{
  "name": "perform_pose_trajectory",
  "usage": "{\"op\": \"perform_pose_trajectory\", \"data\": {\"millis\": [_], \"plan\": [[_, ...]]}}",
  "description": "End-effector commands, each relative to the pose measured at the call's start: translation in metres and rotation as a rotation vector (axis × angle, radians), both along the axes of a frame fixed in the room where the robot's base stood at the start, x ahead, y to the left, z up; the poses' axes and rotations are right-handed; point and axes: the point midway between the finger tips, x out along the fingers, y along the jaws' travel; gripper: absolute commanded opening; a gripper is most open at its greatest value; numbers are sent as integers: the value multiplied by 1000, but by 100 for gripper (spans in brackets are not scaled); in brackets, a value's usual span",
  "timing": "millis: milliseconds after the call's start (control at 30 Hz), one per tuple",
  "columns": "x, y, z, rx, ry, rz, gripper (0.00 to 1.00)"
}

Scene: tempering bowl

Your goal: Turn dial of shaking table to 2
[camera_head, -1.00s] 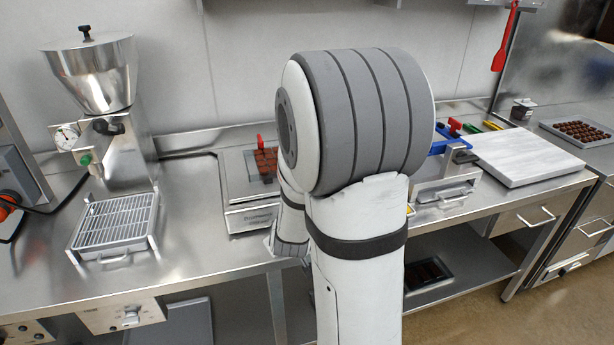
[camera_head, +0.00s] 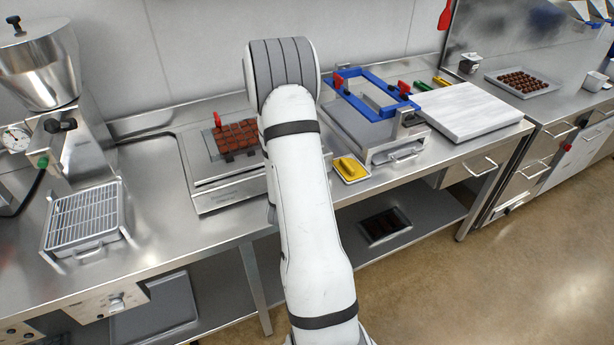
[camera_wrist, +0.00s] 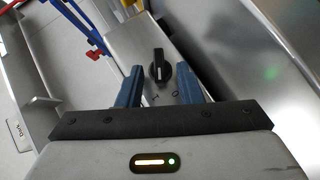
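In the wrist view a black dial (camera_wrist: 159,68) with a white pointer line sits on a bare metal panel (camera_wrist: 130,42). Its pointer points down the picture, toward my gripper. Small marks, one looking like a 0, show below it; I cannot read a 2 or tell the setting. My gripper (camera_wrist: 159,80) is open, its two blue fingers apart, with the dial in line with the gap between their tips. I cannot tell whether they touch it. In the head view my arm hides the gripper and dial. I cannot tell for certain which unit is the shaking table.
A unit with a chocolate mould (camera_head: 235,138) stands left of my arm. A wire rack (camera_head: 85,215) is at left.

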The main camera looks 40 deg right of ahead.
Motion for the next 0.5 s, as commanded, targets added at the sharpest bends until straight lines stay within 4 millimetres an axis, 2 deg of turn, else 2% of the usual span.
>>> {"op": "perform_pose_trajectory", "data": {"millis": [133,433,500], "plan": [[6,-10,-4,2,1,-2,33],[7,-12,-5,1,0,-1,33],[7,-12,-5,1,0,-1,27]]}}
